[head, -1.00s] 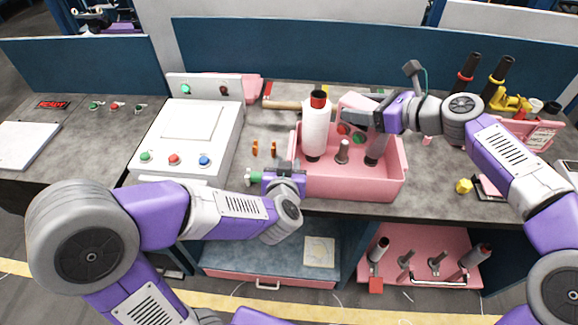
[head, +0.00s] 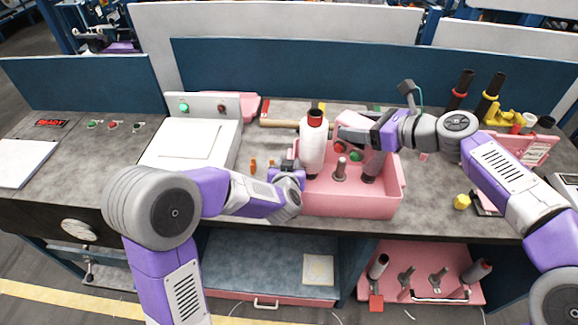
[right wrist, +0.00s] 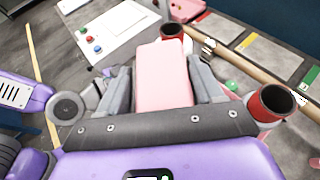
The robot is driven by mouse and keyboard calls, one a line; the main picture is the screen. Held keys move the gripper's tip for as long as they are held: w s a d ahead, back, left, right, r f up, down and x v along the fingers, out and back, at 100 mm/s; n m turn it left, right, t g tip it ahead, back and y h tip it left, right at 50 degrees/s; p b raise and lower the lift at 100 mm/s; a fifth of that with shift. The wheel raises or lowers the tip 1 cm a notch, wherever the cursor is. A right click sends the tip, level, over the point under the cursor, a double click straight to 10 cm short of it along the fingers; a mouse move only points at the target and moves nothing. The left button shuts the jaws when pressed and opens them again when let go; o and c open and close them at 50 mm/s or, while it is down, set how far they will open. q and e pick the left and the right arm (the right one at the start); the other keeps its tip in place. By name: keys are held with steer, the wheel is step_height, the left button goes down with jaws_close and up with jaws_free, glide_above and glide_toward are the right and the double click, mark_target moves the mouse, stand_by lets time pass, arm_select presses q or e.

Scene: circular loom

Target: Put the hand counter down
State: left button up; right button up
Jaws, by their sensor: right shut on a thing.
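A pink block-shaped thing, which I take to be the hand counter, sits between the fingers of my right gripper in the right wrist view (right wrist: 163,75). In the head view my right gripper (head: 358,132) is shut on it above the pink bin (head: 350,203), just right of the white yarn cone (head: 313,150). Much of the held thing is hidden there by the fingers. My left gripper (head: 280,178) is at the left front corner of the bin; its fingertips are too small and covered to read.
The bin also holds a grey peg (head: 340,170) and a dark spool (head: 374,167). A white control panel (head: 190,145) stands to the left. A wooden rod (head: 280,123) lies behind the bin. A yellow piece (head: 462,202) lies to the right. Bare grey tabletop lies right of the bin.

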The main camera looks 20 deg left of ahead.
arm_select(q)
steer(key=shift+c, duration=0.4)
jaws_close()
arm_select(e)
steer(key=f, duration=0.2)
steer(key=w+f+n+g, duration=0.1)
steer(key=f, duration=0.1)
steer(key=w+f+n+g, duration=0.1)
steer(key=f, duration=0.1)
steer(key=shift+a+f+y, duration=0.2)
steer(key=shift+a+y, duration=0.2)
step_height(320, 180, down, 11)
steer(key=shift+n+g, duration=0.3)
steer(key=shift+g, duration=0.1)
steer(key=shift+f, duration=0.6)
